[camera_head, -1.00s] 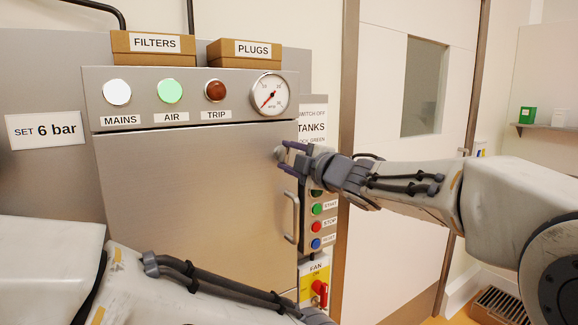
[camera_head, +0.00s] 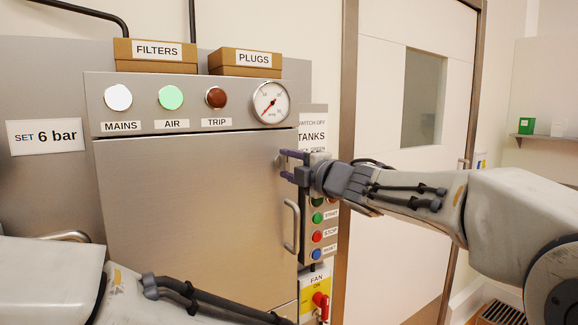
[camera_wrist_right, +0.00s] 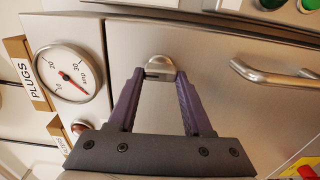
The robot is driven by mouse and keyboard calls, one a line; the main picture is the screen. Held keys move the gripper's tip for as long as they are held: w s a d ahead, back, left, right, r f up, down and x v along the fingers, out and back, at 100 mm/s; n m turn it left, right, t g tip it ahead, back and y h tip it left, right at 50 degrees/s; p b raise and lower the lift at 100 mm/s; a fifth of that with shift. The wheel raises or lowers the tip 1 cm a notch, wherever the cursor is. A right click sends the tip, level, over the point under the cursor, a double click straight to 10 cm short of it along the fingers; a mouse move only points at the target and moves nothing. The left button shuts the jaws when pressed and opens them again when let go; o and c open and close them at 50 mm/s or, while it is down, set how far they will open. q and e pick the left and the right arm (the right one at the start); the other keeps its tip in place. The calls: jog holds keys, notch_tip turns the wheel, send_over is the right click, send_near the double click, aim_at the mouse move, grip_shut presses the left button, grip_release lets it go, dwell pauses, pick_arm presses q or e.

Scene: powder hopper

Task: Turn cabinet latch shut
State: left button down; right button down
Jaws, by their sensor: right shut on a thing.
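The cabinet latch is a small rounded metal knob (camera_wrist_right: 158,68) near the upper right edge of the cabinet door (camera_head: 190,210). In the wrist view it sits between the tips of my right gripper (camera_wrist_right: 156,78). In the head view my right gripper (camera_head: 285,163) reaches the door from the right and mostly hides the latch. Its two purple fingers are shut on the latch. The door lies flush with the cabinet front. My left arm crosses the lower left of the head view, and its gripper is out of frame.
A vertical bar handle (camera_head: 291,226) stands out from the door below the latch. A button panel (camera_head: 317,230) and a red FAN switch (camera_head: 320,300) are just right of it. A pressure gauge (camera_head: 270,102) is above. FILTERS (camera_head: 156,56) and PLUGS (camera_head: 246,63) boxes sit on top.

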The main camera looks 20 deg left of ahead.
jog(key=shift+c, duration=1.6)
grip_release()
jog(key=b+v, duration=0.2)
jog(key=v, duration=0.8)
jog(key=shift+s+b, duration=0.2)
jog(key=shift+b, duration=0.1)
jog(key=shift+d, duration=0.15)
